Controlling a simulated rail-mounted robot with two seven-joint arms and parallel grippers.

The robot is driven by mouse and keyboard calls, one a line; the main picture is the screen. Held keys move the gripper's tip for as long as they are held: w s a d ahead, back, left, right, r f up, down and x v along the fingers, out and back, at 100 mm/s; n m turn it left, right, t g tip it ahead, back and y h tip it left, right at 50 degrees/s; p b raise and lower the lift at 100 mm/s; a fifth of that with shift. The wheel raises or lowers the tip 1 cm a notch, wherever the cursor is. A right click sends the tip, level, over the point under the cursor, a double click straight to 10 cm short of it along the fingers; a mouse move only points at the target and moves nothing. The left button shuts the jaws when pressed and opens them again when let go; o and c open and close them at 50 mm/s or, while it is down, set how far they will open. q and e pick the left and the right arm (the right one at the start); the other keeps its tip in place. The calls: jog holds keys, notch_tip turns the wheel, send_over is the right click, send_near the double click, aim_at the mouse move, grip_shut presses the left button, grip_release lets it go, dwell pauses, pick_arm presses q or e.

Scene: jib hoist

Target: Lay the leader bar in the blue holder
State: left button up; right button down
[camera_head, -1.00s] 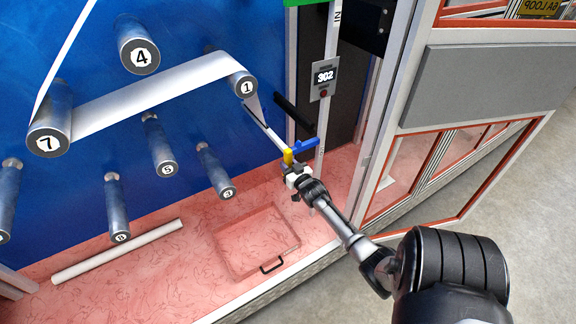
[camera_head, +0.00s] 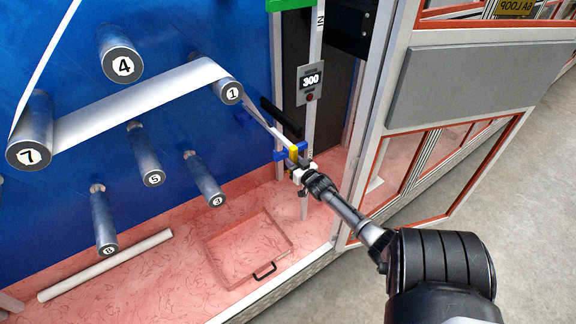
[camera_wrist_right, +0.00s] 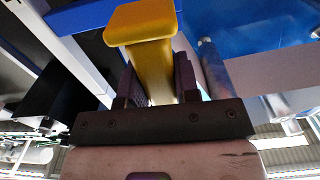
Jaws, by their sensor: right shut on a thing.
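The leader bar (camera_head: 293,154), with a yellow end, is at the lower end of the white web coming down from roller 1. My right gripper (camera_head: 298,168) is shut on this yellow part, which fills the space between the fingers in the right wrist view (camera_wrist_right: 150,65). The blue holder (camera_head: 280,155) is right beside the yellow part, by the upright post. Blue shows on both sides of the yellow; I cannot tell whether the bar rests in it. A blue piece is close behind the yellow part in the right wrist view (camera_wrist_right: 85,15). My left gripper is not in view.
Numbered rollers, such as roller 1 (camera_head: 230,92) and roller 7 (camera_head: 30,148), stand out from the blue wall. A display (camera_head: 311,82) reads 300. A pink floor hatch (camera_head: 246,248) and a white tube (camera_head: 105,265) lie below. An open framed door (camera_head: 440,170) is at right.

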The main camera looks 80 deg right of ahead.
jog(key=shift+s+d+r, duration=0.1)
jog(key=shift+s+d, duration=0.05)
jog(key=shift+d, duration=0.05)
notch_tip(320, 180, down, 5)
jog(key=b, duration=0.3)
jog(key=shift+r, duration=0.1)
dwell(0.3)
jog(key=shift+f+b, duration=0.25)
jog(key=shift+b, duration=0.05)
